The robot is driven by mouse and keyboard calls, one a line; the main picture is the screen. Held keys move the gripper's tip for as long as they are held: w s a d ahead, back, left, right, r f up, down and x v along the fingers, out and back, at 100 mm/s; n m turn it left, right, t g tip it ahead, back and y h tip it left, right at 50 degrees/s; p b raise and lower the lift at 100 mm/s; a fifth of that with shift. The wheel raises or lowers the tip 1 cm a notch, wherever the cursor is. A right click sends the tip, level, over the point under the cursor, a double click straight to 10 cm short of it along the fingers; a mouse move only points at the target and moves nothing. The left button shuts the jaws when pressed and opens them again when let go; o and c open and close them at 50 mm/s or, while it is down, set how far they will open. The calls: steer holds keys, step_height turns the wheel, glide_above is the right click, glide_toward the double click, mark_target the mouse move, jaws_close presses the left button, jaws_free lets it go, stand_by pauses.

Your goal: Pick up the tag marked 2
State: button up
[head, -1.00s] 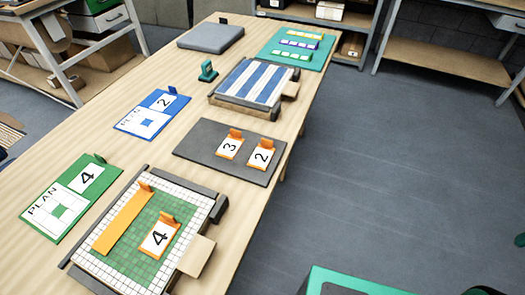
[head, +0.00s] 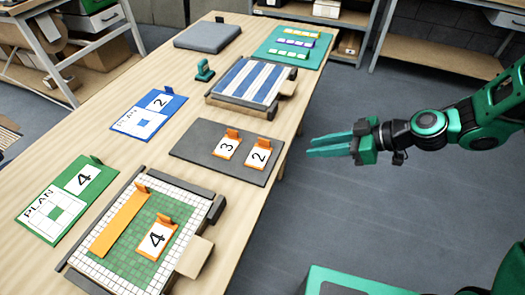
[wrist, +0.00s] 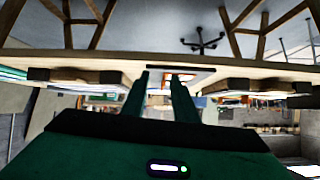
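The tag marked 2 (head: 258,154) is an orange tile with a white face and a raised orange tab, lying on the right part of a dark grey mat (head: 205,160). The tag marked 3 (head: 227,147) lies just left of it on the same mat. My gripper (head: 309,147) is right of the mat, apart from both tags, with its teal fingers pointing left towards the table. In the wrist view, the two fingers (wrist: 158,75) stand apart with nothing held. An orange and white patch shows between them there, too small to identify.
The tag marked 4 (head: 156,240) and an orange strip (head: 119,223) lie on a gridded panel (head: 97,272) in front. A blue-striped panel (head: 248,80) stands behind the mat. Green (head: 47,234) and blue (head: 133,127) plan cards lie left. Floor right of the table is open.

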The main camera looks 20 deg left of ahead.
steer(key=n+y, duration=0.1)
steer(key=y, duration=0.1)
glide_toward(264, 140)
steer(key=x, duration=0.3)
steer(key=w+x, duration=0.1)
steer(key=x, duration=0.1)
steer(key=shift+s+d+f, duration=0.1)
steer(key=shift+d+f, duration=0.1)
steer(key=shift+f, duration=0.1)
steer(key=shift+s+r+x, duration=0.1)
steer(key=shift+s+x, duration=0.05)
steer(key=shift+x, duration=1.2)
steer(key=shift+s+r+x, duration=0.1)
steer(key=shift+x, duration=1.2)
steer(key=shift+a, duration=0.1)
jaws_close()
